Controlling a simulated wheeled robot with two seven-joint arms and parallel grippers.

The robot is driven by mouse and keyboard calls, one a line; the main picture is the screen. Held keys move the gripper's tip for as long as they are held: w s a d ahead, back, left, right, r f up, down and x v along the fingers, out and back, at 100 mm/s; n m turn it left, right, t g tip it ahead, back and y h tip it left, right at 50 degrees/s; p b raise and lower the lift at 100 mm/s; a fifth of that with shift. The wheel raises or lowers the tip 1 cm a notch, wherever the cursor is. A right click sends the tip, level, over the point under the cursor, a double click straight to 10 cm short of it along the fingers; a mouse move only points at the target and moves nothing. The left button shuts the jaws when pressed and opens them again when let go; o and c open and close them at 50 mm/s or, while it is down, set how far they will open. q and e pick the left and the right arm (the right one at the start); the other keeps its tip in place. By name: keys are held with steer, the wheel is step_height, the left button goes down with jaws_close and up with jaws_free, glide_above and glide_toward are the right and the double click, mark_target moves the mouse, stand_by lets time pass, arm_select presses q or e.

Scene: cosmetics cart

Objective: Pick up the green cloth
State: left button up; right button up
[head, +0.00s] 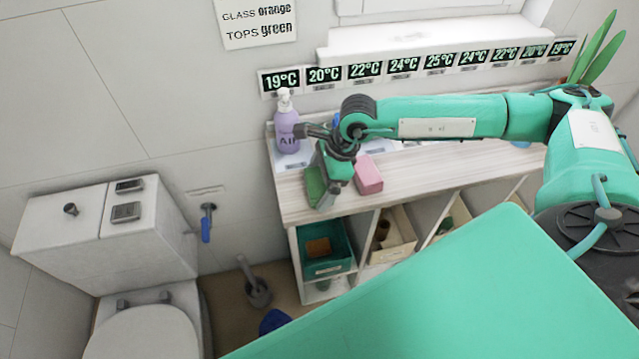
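The green cloth (315,187) shows as a dark green block at the left front of the wooden counter top. My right gripper (328,193) points down right at it, from above and on its right side, and covers part of it. The fingertips are small and blend with the green, so I cannot tell whether they are open or shut, or whether they touch the cloth. My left gripper is not in view.
A pink block (369,174) lies just right of my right gripper. A purple pump bottle (286,125) stands behind it near the wall. Below the counter (440,170) are open compartments, one with a teal bin (338,261). A toilet (150,325) stands at the left.

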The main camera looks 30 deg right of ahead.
mark_target(319, 180)
steer(key=c, duration=0.6)
steer(key=shift+r, duration=0.2)
steer(key=shift+c, duration=0.2)
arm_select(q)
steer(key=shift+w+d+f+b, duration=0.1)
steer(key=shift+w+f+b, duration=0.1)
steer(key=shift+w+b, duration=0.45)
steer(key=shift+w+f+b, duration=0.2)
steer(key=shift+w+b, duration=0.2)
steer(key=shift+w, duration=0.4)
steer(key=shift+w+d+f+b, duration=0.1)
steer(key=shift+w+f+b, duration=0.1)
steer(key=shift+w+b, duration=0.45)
arm_select(e)
step_height(319, 180, up, 20)
steer(key=shift+f, duration=0.15)
